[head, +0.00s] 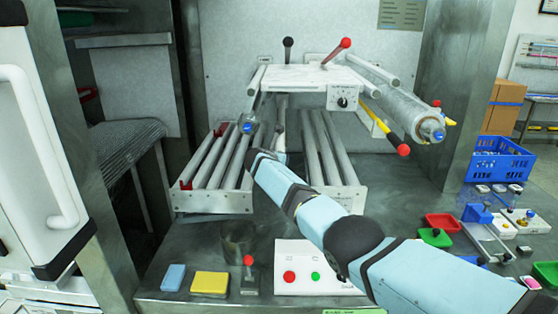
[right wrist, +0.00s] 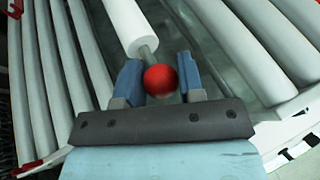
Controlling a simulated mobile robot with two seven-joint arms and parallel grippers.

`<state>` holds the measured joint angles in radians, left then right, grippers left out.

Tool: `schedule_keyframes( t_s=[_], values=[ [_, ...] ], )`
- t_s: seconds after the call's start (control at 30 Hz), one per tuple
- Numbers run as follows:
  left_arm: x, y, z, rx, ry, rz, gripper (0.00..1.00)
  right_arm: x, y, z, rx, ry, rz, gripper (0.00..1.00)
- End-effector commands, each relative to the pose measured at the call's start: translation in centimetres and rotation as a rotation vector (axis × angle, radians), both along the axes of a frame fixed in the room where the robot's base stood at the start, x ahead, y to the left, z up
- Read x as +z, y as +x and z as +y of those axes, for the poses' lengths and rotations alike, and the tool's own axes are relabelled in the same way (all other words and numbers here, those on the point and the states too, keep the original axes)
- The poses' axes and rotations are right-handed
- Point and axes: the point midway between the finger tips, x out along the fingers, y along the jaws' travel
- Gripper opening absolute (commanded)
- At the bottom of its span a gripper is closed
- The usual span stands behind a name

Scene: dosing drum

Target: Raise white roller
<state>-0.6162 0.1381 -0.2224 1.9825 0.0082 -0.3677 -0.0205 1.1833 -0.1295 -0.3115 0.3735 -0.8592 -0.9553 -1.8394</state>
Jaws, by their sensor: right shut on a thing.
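The white roller (right wrist: 126,22) runs up and away at the top of the right wrist view. A metal shaft with a red ball knob (right wrist: 160,79) sticks out of its near end. My right gripper (right wrist: 158,68) has its two blue fingers on either side of the knob and shaft and is shut on this handle. In the head view my right arm reaches in from the lower right to the middle of the machine and hides the gripper and most of the handle. My left gripper is not in view.
Grey roller banks stand left (head: 222,165) and right (head: 326,150) of my arm's end. Above are a white control plate (head: 305,78) and a large grey drum (head: 400,107). A button panel (head: 300,258), blue and yellow blocks and a metal cup lie on the front bench.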

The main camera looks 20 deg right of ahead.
Motion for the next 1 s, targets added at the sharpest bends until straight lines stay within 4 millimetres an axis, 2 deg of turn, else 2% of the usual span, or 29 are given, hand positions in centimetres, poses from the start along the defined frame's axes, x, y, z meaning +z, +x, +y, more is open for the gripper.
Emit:
schedule_keyframes(
  t_s=[0.17, 0.2, 0.3, 0.73, 0.93, 1.0],
  values=[
    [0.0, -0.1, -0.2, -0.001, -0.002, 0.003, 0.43, 0.1, 0.1, -0.2, 0.0, -0.001, -0.003, 0.0],
    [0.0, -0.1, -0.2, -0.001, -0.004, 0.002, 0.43, 0.1, 0.1, -0.2, 0.0, -0.001, -0.003, 0.4],
    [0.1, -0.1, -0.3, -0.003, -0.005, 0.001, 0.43, 0.1, 0.0, -0.1, 0.0, -0.001, -0.003, 0.59],
    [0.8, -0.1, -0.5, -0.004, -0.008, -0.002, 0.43, 0.4, -0.4, 0.4, 0.001, -0.001, -0.003, 0.59],
    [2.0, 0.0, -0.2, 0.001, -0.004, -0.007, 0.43, 1.3, -2.1, 1.6, 0.001, 0.002, -0.003, 0.59],
    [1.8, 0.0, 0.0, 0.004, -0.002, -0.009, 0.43, 1.5, -2.9, 2.3, 0.002, 0.002, -0.004, 0.59]
  ],
)
